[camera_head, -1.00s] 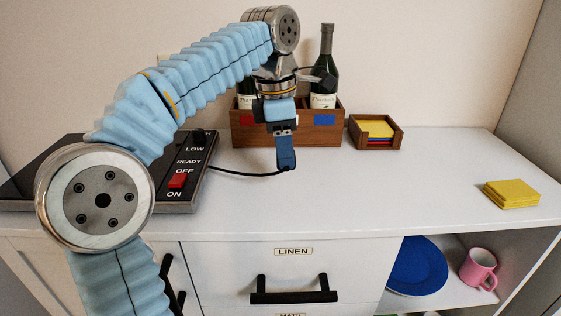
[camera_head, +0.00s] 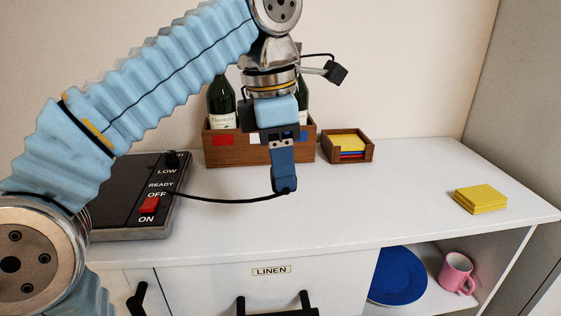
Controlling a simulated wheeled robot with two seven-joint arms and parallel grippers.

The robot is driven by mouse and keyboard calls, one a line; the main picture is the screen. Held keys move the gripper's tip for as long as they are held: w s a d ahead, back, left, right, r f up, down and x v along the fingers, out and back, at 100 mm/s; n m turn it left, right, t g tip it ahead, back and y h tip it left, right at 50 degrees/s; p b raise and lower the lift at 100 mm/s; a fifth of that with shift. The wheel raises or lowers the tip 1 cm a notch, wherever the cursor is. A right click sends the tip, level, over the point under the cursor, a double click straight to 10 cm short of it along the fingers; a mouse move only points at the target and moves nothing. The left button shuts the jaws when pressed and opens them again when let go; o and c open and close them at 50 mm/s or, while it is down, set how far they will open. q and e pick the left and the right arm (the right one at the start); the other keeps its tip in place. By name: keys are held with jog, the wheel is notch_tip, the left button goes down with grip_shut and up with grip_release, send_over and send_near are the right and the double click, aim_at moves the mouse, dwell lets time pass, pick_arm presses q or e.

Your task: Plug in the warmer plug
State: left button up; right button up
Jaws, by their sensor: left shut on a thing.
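The warmer (camera_head: 125,205) is a dark flat panel at the left of the white counter, with a red switch (camera_head: 149,205) beside the OFF and ON labels. Its black cord (camera_head: 230,201) runs right across the counter to my left gripper (camera_head: 284,188). My left gripper points down, shut on the cord's end. The plug is mostly hidden between the dark blue fingers; only a little black shows at the tips. I cannot tell the gap between the fingertips and the counter. No socket is visible. My right gripper is not in view.
A wooden crate (camera_head: 233,150) with bottles stands behind my left gripper, partly covered by it. A small wooden holder (camera_head: 347,160) and yellow coasters (camera_head: 480,199) are to the right. The counter between them is clear. Below are a LINEN drawer (camera_head: 270,285), blue plate (camera_head: 400,278) and pink mug (camera_head: 456,274).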

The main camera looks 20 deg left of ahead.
pick_arm(q)
jog(key=shift+w+a+f, duration=0.2)
jog(key=shift+w, duration=0.2)
jog(key=w+a+f+m+t+y+b, duration=0.1)
jog(key=w+a+t+y+b, duration=0.2)
jog(key=w+a, duration=0.45)
jog(key=w+a+m+t+b, duration=0.15)
jog(key=w+a+t, duration=0.3)
jog(key=a, duration=0.55)
jog(key=s+a+r+t+y+b, duration=0.1)
jog(key=s+a+t+y+b, duration=0.1)
jog(key=a, duration=1)
jog(key=s+a+r+n+t+y+b, duration=0.1)
jog(key=a+t, duration=0.5)
jog(key=a, duration=0.7)
jog(key=s+y+b, duration=0.1)
jog(key=y+b, duration=0.1)
jog(key=shift+r+y, duration=0.2)
jog(key=shift+y, duration=0.2)
